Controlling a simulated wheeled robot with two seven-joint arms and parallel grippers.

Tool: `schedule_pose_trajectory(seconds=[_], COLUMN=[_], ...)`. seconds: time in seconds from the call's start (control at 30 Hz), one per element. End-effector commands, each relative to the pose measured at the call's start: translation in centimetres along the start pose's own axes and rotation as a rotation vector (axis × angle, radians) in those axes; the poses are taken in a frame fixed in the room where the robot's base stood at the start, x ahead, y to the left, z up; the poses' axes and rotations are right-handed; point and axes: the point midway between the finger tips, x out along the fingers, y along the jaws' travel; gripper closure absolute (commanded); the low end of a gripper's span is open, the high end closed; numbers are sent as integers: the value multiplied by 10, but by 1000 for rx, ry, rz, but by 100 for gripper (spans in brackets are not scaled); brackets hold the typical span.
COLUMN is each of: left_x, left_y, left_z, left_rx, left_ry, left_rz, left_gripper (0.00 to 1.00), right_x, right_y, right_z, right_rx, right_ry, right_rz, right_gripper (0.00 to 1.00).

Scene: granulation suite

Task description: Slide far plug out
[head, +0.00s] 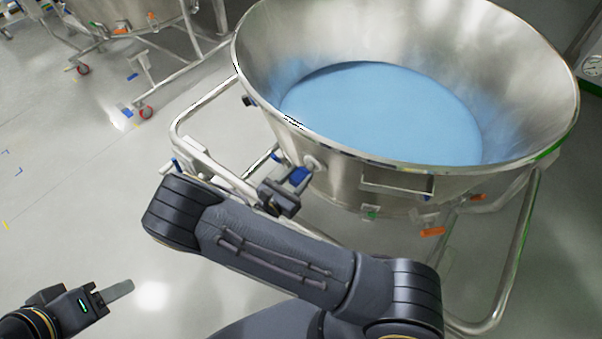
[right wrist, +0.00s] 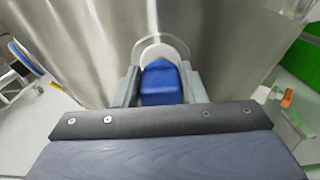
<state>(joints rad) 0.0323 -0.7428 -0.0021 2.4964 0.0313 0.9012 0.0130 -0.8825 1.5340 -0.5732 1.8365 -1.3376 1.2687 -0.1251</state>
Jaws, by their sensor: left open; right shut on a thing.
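A blue plug (head: 299,175) sits at a round whitish port (head: 314,162) on the outer wall of a big steel bowl (head: 350,185). My right gripper (right wrist: 160,88) is shut on the blue plug (right wrist: 161,80), one grey finger on each side of it. In the right wrist view the plug stands in front of the port (right wrist: 160,52); whether it is still seated cannot be told. The right arm reaches across the lower middle of the head view. My left gripper (head: 118,291) is at the lower left, over the floor, apart from the bowl, open and empty.
The bowl holds blue material (head: 385,110) and stands in a tubular steel frame (head: 515,260). Orange fittings (head: 432,232) and a green one (head: 372,213) are on its lower right side. Another wheeled vessel (head: 120,12) stands at the upper left. The floor at left is mostly clear.

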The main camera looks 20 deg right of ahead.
Motion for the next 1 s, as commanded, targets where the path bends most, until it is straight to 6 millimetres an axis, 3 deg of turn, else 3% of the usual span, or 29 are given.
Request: schedule_pose_trajectory(seconds=[0.1, 0.13, 0.3, 0.63, 1.0], left_x=[0, 0, 0, 1, 12], left_y=[0, 0, 0, -1, -5], left_z=[0, 0, 0, 1, 6], left_rx=[0, 0, 0, 0, 0], left_ry=[0, 0, 0, 0, 0], left_rz=[0, 0, 0, 0, 0], left_gripper=[51, 51, 51, 51, 51], right_x=[-1, -1, -1, -5, -64], right_y=[0, 0, 0, 1, 1], right_z=[-2, -2, -2, -2, -3], right_rx=[-1, -1, -1, 0, 1], right_ry=[8, 8, 7, 6, 7], right_rz=[2, 2, 1, 2, 5], right_gripper=[100, 59, 40, 40, 40])
